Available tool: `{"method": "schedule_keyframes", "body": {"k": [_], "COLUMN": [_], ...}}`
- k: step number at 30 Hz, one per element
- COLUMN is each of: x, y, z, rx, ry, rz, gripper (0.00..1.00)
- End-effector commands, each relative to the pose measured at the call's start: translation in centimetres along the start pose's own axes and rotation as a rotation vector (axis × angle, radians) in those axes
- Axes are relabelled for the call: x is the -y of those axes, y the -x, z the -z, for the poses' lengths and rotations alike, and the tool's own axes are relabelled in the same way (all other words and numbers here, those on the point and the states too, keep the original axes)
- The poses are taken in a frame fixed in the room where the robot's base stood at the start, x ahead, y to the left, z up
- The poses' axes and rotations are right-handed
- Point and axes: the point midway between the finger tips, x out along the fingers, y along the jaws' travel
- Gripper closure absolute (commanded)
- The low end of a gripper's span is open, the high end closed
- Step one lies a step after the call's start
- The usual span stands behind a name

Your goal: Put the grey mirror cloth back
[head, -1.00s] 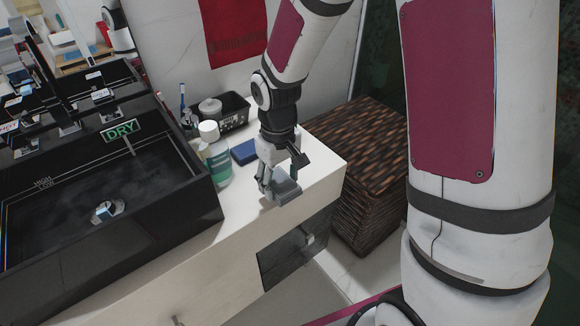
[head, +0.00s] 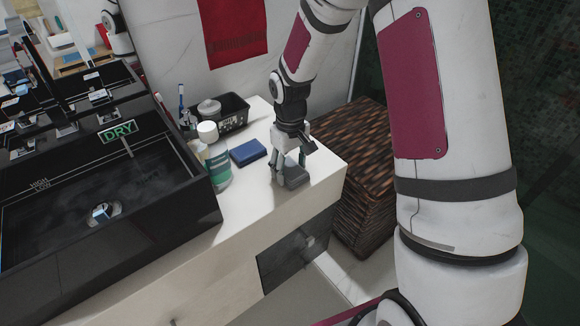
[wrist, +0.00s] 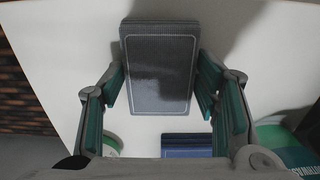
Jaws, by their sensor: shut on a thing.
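The grey mirror cloth (head: 296,177) is a small flat folded block over the right end of the white counter. In the wrist view the grey cloth (wrist: 160,68) shows a pale border line and lies between the two green-padded fingers. My gripper (head: 290,168) is shut on it and points down; it also shows in the wrist view (wrist: 161,88). I cannot tell whether the cloth touches the counter. A folded blue cloth (head: 248,152) lies on the counter to the left of my gripper; its edge shows in the wrist view (wrist: 188,145).
A green and white tub (head: 217,165) stands beside the black sink (head: 100,200), which carries a "DRY" sign (head: 118,132). A black basket (head: 222,117) is at the back. A brown wicker hamper (head: 350,150) stands right of the counter (head: 262,205). The counter's front strip is clear.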

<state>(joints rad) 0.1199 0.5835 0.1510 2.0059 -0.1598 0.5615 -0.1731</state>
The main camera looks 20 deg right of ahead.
Motion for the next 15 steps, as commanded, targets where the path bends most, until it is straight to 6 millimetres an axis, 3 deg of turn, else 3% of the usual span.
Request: {"method": "schedule_keyframes", "body": {"k": [6, 7, 9, 15], "x": [0.01, 0.01, 0.01, 0.02], "y": [-0.17, -0.11, -0.09, -0.08], "z": [-0.01, -0.01, -0.02, -0.03], "rx": [0.0, 0.0, 0.0, 0.0], "ry": [0.0, -0.001, -0.001, -0.001], "rz": [0.0, 0.0, 0.0, 0.0], "gripper": [0.66, 0.37, 0.24, 0.24]}}
